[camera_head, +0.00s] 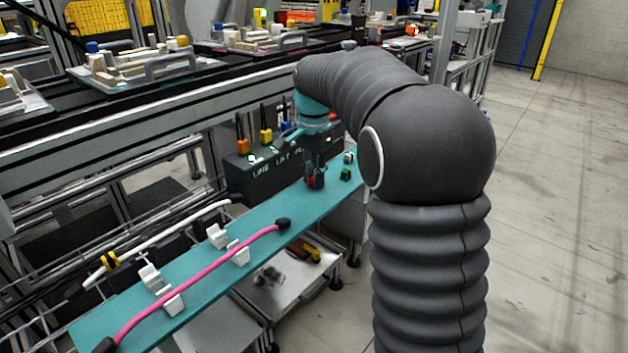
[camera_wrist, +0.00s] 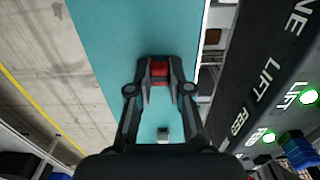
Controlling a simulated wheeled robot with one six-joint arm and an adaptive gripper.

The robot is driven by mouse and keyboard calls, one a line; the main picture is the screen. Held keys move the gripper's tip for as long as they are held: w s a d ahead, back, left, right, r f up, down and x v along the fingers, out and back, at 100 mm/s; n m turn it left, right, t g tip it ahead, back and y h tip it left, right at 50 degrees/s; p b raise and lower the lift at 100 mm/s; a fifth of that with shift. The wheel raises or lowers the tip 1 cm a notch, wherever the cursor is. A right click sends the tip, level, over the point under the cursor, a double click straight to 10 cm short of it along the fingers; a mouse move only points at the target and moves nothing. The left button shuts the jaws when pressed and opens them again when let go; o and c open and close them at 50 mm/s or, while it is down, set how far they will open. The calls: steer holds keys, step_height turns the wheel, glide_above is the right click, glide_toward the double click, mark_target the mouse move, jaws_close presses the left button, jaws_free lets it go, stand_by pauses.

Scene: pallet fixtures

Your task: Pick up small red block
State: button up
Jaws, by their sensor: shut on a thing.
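The small red block (camera_wrist: 159,70) sits between the two fingertips of my gripper (camera_wrist: 159,78) in the wrist view. The fingers are shut on it from both sides. In the head view, my gripper (camera_head: 315,176) points down over the far part of the teal shelf (camera_head: 262,222). A bit of the red block (camera_head: 311,181) shows between its dark fingers there, and the fingers hide the rest. I cannot tell whether the block touches the shelf.
A green block (camera_head: 346,174) and a whitish block (camera_head: 349,158) stand on the shelf right of my gripper. A black control box (camera_head: 262,170) with lit buttons is close behind. White clips (camera_head: 216,236) and a pink cable (camera_head: 200,272) occupy the nearer shelf.

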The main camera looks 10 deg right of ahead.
steer(key=shift+r, duration=0.55)
steer(key=r, duration=0.2)
steer(key=d+r, duration=0.1)
steer(key=shift+s+r, duration=0.25)
steer(key=shift+r, duration=0.1)
steer(key=s+d+r, duration=0.6)
steer(key=d, duration=0.2)
steer(key=shift+d+p, duration=0.25)
steer(key=shift+p, duration=0.1)
steer(key=shift+s+r, duration=0.1)
